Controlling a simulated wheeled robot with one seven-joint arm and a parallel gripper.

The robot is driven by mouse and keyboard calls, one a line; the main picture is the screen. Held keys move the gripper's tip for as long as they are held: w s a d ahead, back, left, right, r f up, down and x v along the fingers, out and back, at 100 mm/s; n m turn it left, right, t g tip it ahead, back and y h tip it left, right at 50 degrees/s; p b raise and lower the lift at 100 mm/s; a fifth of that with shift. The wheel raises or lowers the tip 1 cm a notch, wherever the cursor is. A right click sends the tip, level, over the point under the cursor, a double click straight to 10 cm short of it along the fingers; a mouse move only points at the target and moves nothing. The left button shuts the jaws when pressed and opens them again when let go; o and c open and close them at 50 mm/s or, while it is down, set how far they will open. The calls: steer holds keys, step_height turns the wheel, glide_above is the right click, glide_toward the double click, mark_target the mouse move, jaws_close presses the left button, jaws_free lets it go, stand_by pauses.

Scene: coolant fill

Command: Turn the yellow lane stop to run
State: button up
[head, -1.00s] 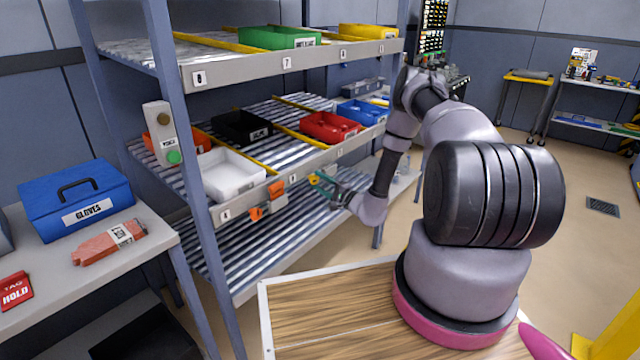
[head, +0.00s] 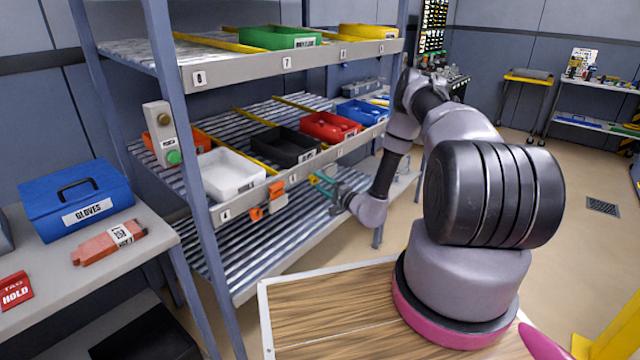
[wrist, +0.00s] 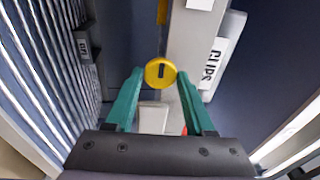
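The yellow lane stop (wrist: 160,72) is a round yellow knob with a dark slot. It shows in the wrist view against the pale shelf rail, and the slot runs up and down in the picture. My gripper (wrist: 160,74) has teal fingers, open, with one tip on each side of the knob and a narrow gap at each side. I cannot tell how deep the tips reach along it. In the head view my gripper (head: 318,183) is at the front rail of the middle shelf, below the red bin (head: 330,126), and I cannot make out the knob there.
A black bin (head: 285,146) and a white bin (head: 230,175) sit at the middle shelf's front. A control box (head: 162,133) with a green button hangs on the post. A bin labelled CLIPS (wrist: 220,63) is beside my gripper.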

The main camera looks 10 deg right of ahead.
steer(key=shift+o, duration=1.4)
steer(key=shift+s+d, duration=0.1)
steer(key=v, duration=1)
steer(key=shift+s, duration=0.25)
steer(key=shift+d, duration=0.15)
